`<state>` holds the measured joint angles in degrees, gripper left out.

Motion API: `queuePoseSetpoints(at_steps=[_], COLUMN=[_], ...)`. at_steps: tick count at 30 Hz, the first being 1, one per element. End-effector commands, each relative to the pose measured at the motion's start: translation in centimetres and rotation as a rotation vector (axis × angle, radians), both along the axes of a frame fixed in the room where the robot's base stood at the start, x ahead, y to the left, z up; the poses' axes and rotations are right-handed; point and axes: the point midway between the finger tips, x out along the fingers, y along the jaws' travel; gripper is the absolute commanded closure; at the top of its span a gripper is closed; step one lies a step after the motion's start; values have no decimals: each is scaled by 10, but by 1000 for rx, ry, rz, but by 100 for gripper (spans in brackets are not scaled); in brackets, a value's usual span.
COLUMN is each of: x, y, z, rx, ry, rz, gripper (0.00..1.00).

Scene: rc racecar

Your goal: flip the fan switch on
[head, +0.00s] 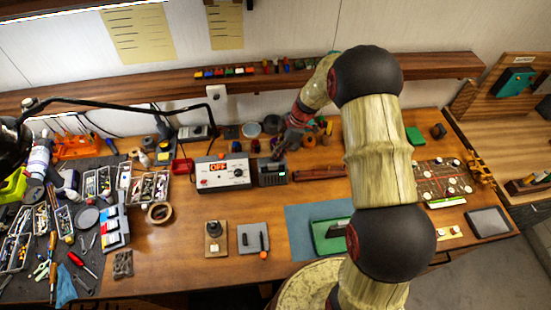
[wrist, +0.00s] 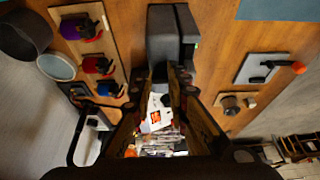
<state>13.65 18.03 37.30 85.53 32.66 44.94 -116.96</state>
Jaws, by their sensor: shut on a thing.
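My gripper (head: 281,150) is over the dark grey box (head: 271,177) with a small greenish display, right of the white control unit. In the wrist view, the fingertips of my gripper (wrist: 172,76) are close together at the end of the dark grey box (wrist: 162,35). They look shut on part of it; the contact is partly hidden. A grey plate (head: 246,243) with an orange-tipped lever (head: 264,241) lies in front; it also shows in the wrist view (wrist: 253,70). A beige plate with a round knob (head: 214,229) is beside it. I cannot tell which part is the fan switch.
The white control unit (head: 222,175) shows an orange OFF display. A roll of tape (head: 160,213) lies to the left. A blue mat (head: 298,217) with a green tray (head: 327,243) lies right of the plates. Tools and parts crowd the left side.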

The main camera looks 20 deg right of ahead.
Motion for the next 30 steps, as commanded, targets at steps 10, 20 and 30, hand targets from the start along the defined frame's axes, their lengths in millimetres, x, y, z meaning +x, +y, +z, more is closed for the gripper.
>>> queuePoseSetpoints(at_steps=[10,20,30], x=[-1,-2,-2], y=[-4,-3,-3], z=[-4,-3,-3], rx=[59,67,67], ry=[-10,-9,-9], rz=[0,1,1], gripper=[100,100,76])
